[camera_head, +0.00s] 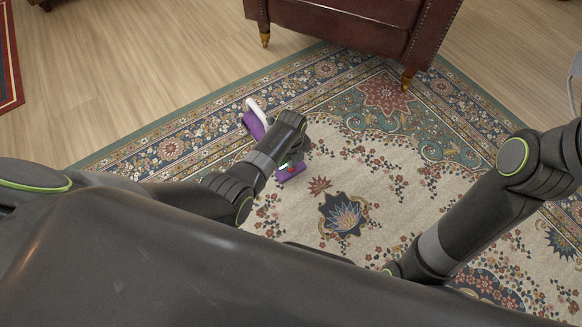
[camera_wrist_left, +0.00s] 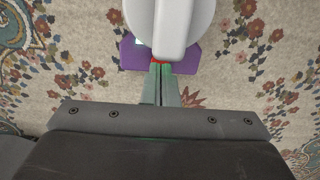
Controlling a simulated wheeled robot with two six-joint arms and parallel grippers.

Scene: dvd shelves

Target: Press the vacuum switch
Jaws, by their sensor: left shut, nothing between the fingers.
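The vacuum (camera_head: 255,126) is purple with a white handle and sits on the patterned rug, partly hidden by my left arm. In the left wrist view, the purple base (camera_wrist_left: 133,57) lies under a white round body and a white bar. My left gripper (camera_wrist_left: 162,71) is shut and empty, its fingertips at the edge of the vacuum. A small red patch (camera_wrist_left: 174,61) shows right at the tips; I cannot tell whether they touch it. The right gripper is hidden below my body.
A dark red leather armchair (camera_head: 345,27) with brass-tipped feet stands at the rug's far edge. The rug (camera_head: 345,170) is otherwise clear around the vacuum. Bare wood floor (camera_head: 130,70) lies at upper left.

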